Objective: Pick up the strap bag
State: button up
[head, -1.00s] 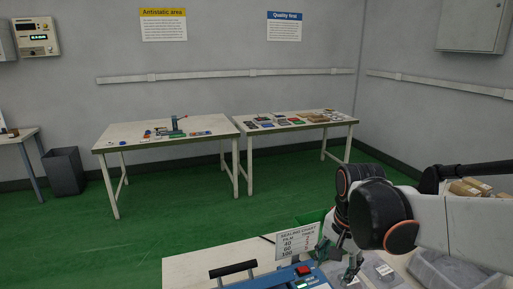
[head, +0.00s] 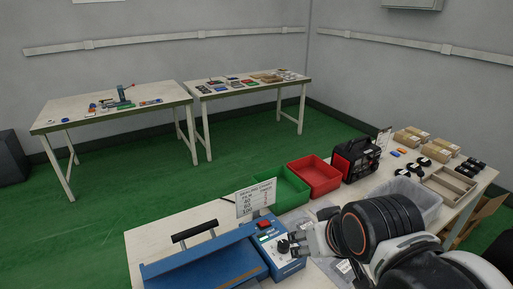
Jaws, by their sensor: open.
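A clear plastic bag (head: 345,267) with a white label lies on the near bench, partly hidden under my gripper and arm. Another clear bag (head: 322,211) shows just beyond my gripper. I cannot tell which of them is the strap bag, since their contents are mostly hidden. My gripper (head: 291,245) is open, over the bench beside the blue machine's control panel. Its fingers look empty, and its height above the bench is hard to judge.
A blue sealing machine (head: 205,268) with a black handle stands left of my gripper, a chart sign (head: 256,198) behind it. Beyond are a green bin (head: 290,188), a red bin (head: 316,174) and a black-red device (head: 357,160). A translucent tub (head: 425,200) stands right.

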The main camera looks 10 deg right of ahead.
aim_at(340, 271)
jog(key=k+l, duration=0.3)
jog(key=k, duration=0.15)
jog(key=k+l, duration=0.6)
jog(key=k, duration=0.25)
